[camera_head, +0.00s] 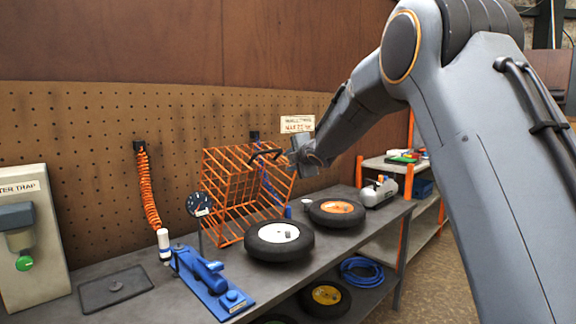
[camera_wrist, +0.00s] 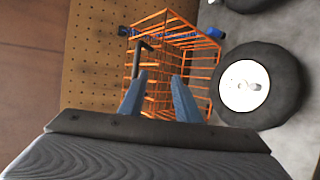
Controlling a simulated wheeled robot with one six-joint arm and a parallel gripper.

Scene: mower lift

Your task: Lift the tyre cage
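The orange wire tyre cage (camera_head: 232,190) stands on the grey bench against the pegboard, its upper part leaning right. A black bar handle (camera_head: 266,154) is at its top right. My gripper (camera_head: 291,156) is just right of this handle. In the wrist view my gripper (camera_wrist: 158,78) has its two blue fingers apart with nothing between them. The cage (camera_wrist: 165,17) lies beyond the fingertips, and the black handle (camera_wrist: 138,58) shows near the left fingertip. I cannot tell whether they touch.
A white-hubbed tyre (camera_head: 268,250) sits in front of the cage and an orange-hubbed tyre (camera_head: 327,219) to its right. A dial gauge (camera_head: 199,205) and a blue tool (camera_head: 208,279) stand at front left. A coiled orange hose (camera_head: 149,190) hangs on the pegboard (camera_head: 85,140).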

